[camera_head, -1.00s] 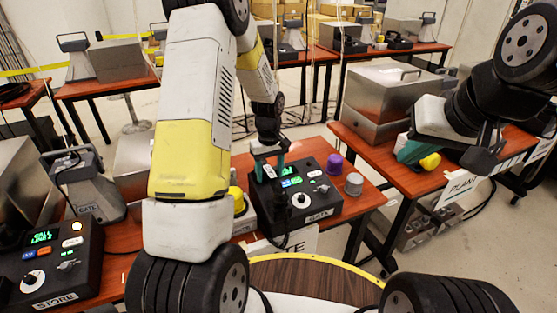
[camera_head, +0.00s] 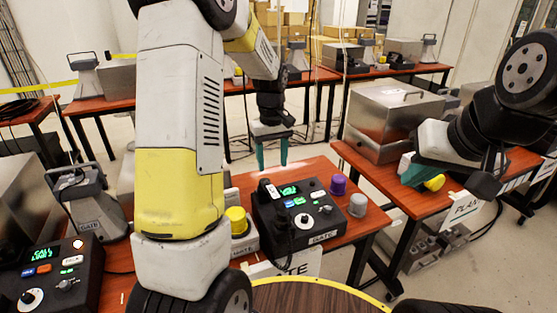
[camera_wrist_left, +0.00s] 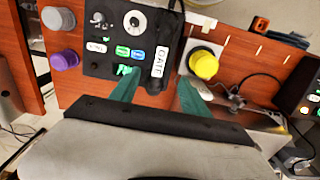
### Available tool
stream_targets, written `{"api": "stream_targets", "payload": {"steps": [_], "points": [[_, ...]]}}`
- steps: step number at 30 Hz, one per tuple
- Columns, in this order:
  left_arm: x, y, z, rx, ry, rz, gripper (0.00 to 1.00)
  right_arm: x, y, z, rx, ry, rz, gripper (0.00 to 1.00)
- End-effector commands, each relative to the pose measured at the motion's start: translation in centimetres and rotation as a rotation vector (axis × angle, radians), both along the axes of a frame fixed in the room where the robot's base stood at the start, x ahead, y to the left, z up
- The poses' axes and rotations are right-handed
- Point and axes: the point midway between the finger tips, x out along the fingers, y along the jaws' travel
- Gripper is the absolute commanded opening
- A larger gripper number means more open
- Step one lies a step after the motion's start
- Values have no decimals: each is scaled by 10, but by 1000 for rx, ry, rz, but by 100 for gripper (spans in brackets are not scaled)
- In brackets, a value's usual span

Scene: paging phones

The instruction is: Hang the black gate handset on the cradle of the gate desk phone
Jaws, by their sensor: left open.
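The gate desk phone (camera_head: 318,212) is a black box with a lit green display, buttons and a GATE label, on the red-brown table. The black gate handset (camera_head: 272,209) lies along its left side, over the cradle area, with a white tag near its far end. Whether it is fully seated is hard to tell. In the left wrist view, the handset (camera_wrist_left: 157,78) with its white GATE tag lies beyond and between my fingers. My left gripper (camera_head: 271,160) is open and empty, above and behind the phone. My right gripper (camera_head: 420,175) is at the right table, partly hidden.
A yellow button (camera_head: 237,218) stands left of the phone, with purple (camera_head: 338,185) and grey (camera_head: 357,206) knobs to its right. The store phone (camera_head: 45,280) and a grey GATE horn (camera_head: 92,207) are at left. A PLANT sign (camera_head: 463,207) hangs at right.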

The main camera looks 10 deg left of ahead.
Motion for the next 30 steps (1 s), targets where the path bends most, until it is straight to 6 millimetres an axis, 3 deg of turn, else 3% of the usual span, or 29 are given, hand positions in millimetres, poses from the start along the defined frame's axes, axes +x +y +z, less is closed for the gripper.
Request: {"api": "stream_targets", "payload": {"steps": [5, 9, 15, 22, 25, 30], "points": [[-32, -2, 54, -32, -94, -91, 54, 0, 0, 0, 0, 0, 0, 0], [-78, -5, 102, -56, -204, -211, 54, 0, 0, 0, 0, 0, 0, 0], [-150, -12, 145, -60, -368, -389, 54, 0, 0, 0, 0, 0, 0, 0], [-216, -19, 159, -30, -522, -554, 54, 0, 0, 0, 0, 0, 0, 0], [-231, -21, 159, -19, -558, -593, 54, 0, 0, 0, 0, 0, 0, 0], [-239, -22, 158, -10, -579, -619, 54, 0, 0, 0, 0, 0, 0, 0]]}}
